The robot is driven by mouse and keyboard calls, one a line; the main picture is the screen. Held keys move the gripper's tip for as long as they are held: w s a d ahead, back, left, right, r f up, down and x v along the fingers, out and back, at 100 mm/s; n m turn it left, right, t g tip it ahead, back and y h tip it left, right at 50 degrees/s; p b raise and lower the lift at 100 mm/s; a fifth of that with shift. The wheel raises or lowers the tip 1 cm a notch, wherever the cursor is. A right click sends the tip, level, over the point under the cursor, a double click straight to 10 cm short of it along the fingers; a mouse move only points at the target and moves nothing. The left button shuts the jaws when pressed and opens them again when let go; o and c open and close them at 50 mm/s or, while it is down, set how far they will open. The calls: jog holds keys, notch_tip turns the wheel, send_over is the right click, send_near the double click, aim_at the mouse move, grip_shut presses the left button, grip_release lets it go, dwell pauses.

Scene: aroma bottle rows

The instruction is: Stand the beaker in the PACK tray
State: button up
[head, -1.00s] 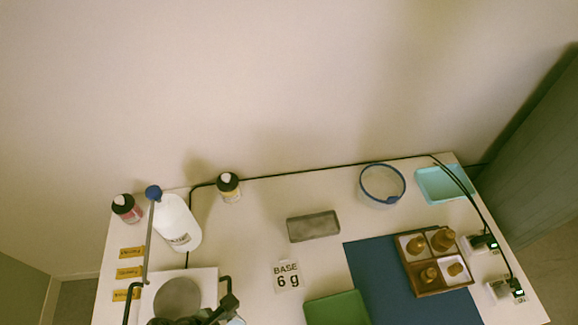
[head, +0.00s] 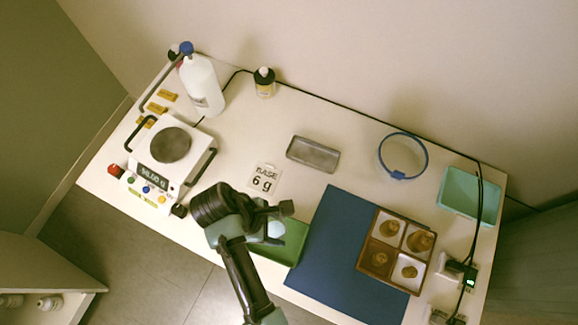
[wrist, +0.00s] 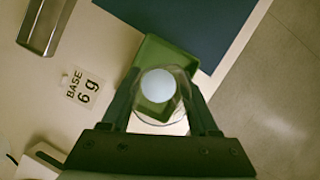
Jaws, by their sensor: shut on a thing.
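My gripper (head: 279,226) is shut on the beaker, a clear round vessel with a pale whitish disc showing in it. In the wrist view the beaker (wrist: 158,93) sits between the two fingers, seen from above. It is held over the near part of the green tray (head: 292,246), which also shows behind it in the wrist view (wrist: 165,50). I cannot tell how high the beaker is above the tray. No PACK lettering is legible on the green tray or on the teal tray (head: 468,196) at the far right.
A blue mat (head: 335,245) lies right of the green tray, with a brown divided box (head: 384,243) of small brown items on it. A grey metal tray (head: 313,154), a "BASE 6 g" card (head: 265,179) and a scale (head: 171,146) stand near. A blue-rimmed round container (head: 403,157) is behind.

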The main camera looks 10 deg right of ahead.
aim_at(274, 231)
notch_tip(274, 231, down, 5)
jog(key=shift+a+f, duration=0.1)
jog(key=shift+a, duration=0.05)
jog(key=shift+f+b, duration=0.4)
jog(key=shift+f, duration=1.55)
jog(key=shift+f, duration=0.1)
jog(key=o, duration=1.4)
jog(key=shift+c, duration=0.2)
